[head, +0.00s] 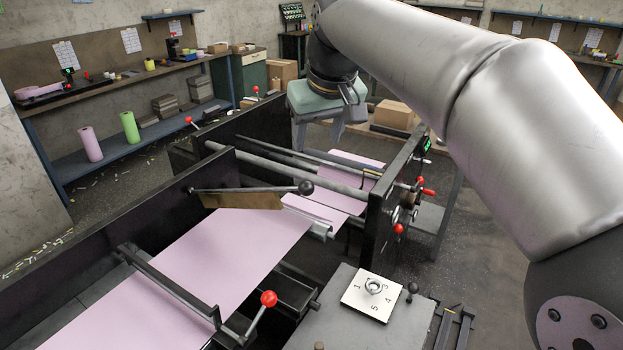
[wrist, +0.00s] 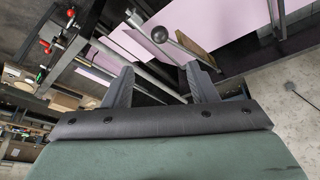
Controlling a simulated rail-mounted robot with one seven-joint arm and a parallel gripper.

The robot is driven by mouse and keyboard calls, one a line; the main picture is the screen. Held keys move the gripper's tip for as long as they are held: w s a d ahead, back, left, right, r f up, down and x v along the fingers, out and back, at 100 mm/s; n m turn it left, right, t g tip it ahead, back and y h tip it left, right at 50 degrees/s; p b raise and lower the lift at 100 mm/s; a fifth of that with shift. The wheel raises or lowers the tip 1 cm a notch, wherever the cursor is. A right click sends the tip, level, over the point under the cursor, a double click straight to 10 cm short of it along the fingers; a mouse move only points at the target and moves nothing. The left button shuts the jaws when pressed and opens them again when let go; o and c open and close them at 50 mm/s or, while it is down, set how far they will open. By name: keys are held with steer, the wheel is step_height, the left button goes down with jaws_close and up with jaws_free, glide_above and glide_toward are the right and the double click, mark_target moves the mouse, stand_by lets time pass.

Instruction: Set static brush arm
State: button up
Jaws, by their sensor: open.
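The static brush arm is a thin metal rod (head: 250,189) with a dark ball knob (head: 306,187) at its right end. A brown brush strip (head: 240,201) hangs just below the rod, over the pink web (head: 200,250); I cannot tell whether it touches the web. In the wrist view the ball knob (wrist: 159,34) and brush (wrist: 192,32) are beyond the fingers. My gripper (head: 317,138) is open and empty, above and behind the knob, apart from it. Its two dark fingers also show in the wrist view (wrist: 160,86).
Black side frames (head: 110,230) flank the web, with a roller bar (head: 290,170) across it. Red-knobbed levers (head: 268,299) stand in front and at the right frame. A numbered dial plate (head: 370,296) is at the front right. My arm covers the upper right.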

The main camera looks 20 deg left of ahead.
mark_target(308, 184)
steer(key=p+x, duration=0.2)
steer(key=x, duration=1.5)
steer(key=shift+f, duration=0.2)
